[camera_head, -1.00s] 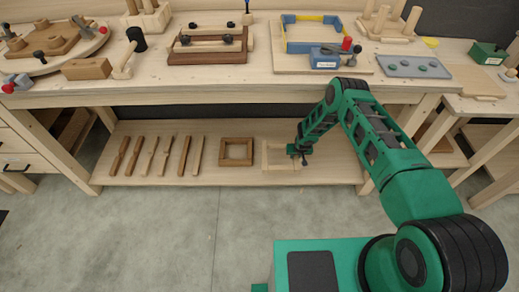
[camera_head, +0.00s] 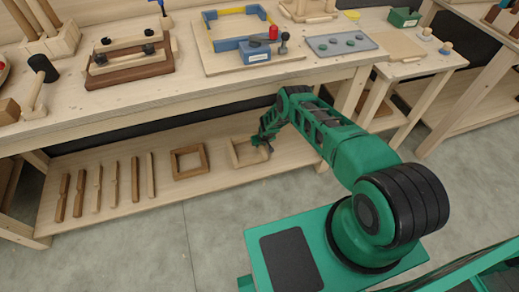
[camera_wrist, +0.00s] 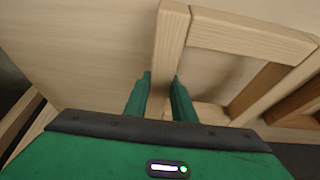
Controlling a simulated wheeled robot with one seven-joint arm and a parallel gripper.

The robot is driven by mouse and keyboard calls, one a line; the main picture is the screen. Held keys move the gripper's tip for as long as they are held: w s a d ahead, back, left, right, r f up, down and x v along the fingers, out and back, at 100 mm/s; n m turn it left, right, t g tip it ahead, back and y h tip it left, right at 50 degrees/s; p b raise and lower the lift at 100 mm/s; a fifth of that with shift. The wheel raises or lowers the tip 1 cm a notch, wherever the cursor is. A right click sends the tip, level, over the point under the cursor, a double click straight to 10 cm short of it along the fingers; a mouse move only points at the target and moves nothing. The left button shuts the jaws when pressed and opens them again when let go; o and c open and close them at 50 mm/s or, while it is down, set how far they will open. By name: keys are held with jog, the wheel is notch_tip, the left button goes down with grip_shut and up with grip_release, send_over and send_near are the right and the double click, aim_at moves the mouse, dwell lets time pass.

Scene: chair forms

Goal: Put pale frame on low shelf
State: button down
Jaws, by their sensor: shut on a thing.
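The pale frame (camera_head: 233,154) is an open square of light wood at the right part of the low shelf (camera_head: 214,187). My gripper (camera_head: 266,143) is at the frame's right side. In the wrist view, my gripper (camera_wrist: 160,88) has its two green fingers on either side of one bar of the pale frame (camera_wrist: 252,38), shut on it. The frame looks flat on or close to the shelf board; I cannot tell whether it touches. The fingertips are partly hidden by the bar.
A darker brown frame (camera_head: 190,162) lies left of the pale one on the low shelf. The workbench top (camera_head: 200,88) overhangs the shelf. A table leg (camera_head: 347,97) stands to the right of my arm.

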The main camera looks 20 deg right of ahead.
notch_tip(320, 180, down, 2)
jog(key=shift+d+f, duration=0.1)
jog(key=shift+d, duration=0.05)
jog(key=shift+f, duration=0.35)
jog(key=shift+a+f, duration=0.35)
jog(key=shift+f, duration=0.05)
jog(key=c, duration=1.5)
grip_release()
jog(key=shift+d, duration=0.1)
